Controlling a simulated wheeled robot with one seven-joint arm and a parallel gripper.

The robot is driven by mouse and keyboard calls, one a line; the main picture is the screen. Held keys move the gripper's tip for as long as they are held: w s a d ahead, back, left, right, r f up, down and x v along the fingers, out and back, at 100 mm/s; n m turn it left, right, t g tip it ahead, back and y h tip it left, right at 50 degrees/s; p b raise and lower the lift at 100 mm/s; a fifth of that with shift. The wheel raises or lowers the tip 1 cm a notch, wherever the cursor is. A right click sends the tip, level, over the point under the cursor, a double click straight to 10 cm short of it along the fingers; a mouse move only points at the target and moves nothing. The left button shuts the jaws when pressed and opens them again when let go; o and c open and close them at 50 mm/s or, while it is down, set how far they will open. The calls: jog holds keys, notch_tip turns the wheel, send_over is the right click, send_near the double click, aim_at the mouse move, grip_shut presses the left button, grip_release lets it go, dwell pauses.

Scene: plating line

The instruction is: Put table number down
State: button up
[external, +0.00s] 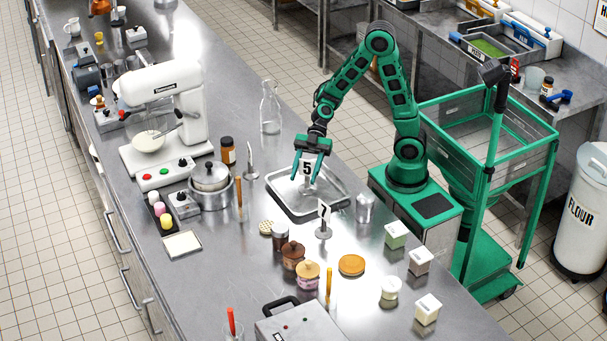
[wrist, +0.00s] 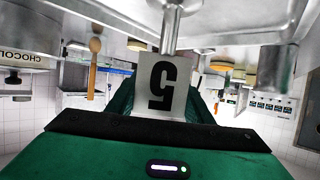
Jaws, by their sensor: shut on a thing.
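My gripper (external: 308,163) is shut on a table number card marked 5 (external: 307,168), above the metal tray (external: 338,203) on the steel counter. The card also shows in the wrist view (wrist: 162,85), upside down there, with its metal stem (wrist: 171,28) running to the top of the picture. I cannot tell whether its base touches the tray. A second table number, marked 7 (external: 323,212), stands upright on the counter in front of the tray.
A glass bottle (external: 270,108) stands behind the tray. Jars (external: 293,255), a round orange-brown disc (external: 351,265) and white containers (external: 421,261) stand in front. A metal pot (external: 210,183) and a mixer (external: 165,105) stand left. Bare counter (external: 250,265) lies front left.

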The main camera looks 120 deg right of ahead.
jog(key=shift+f, duration=0.15)
jog(key=o, duration=1.5)
jog(key=v, duration=1.2)
